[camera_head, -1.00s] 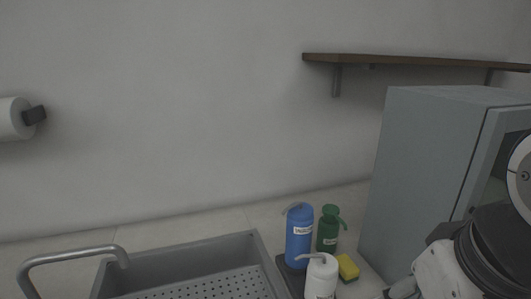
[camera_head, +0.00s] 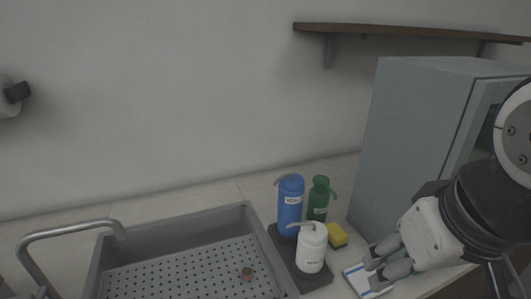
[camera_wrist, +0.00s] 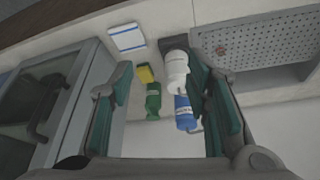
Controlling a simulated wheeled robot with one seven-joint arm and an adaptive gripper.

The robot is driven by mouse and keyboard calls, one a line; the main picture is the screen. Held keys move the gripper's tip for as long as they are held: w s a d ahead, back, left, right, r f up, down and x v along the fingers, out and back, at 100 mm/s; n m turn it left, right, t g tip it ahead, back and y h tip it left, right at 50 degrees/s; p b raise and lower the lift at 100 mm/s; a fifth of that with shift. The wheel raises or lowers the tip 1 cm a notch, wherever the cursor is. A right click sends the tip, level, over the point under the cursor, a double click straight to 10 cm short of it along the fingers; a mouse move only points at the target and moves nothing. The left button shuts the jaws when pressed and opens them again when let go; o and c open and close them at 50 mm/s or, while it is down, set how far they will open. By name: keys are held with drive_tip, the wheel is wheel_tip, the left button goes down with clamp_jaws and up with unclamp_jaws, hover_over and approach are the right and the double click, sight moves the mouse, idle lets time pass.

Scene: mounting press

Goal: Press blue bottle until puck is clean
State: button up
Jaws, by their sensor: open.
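The blue bottle (camera_head: 290,205) with a curved spout stands upright on a dark tray (camera_head: 313,281) beside the sink. It also shows in the wrist view (camera_wrist: 184,113), near the right finger. The puck (camera_head: 247,273), small and reddish-brown, lies on the perforated floor of the sink; it shows as a small red spot in the wrist view (camera_wrist: 221,50). My gripper (camera_head: 371,272) is at the right, in front of the grey cabinet and to the right of the bottles. In the wrist view its fingers (camera_wrist: 165,100) are wide apart, with nothing held between them.
A white bottle (camera_head: 311,249) stands in front of the blue one, and a green bottle (camera_head: 318,201) to its right. A yellow sponge (camera_head: 337,235) lies beside them. The grey cabinet (camera_head: 408,135) closes off the right. A faucet (camera_head: 65,234) arches at the sink's left. A shelf (camera_head: 400,33) hangs above.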

clamp_jaws()
idle(1.4)
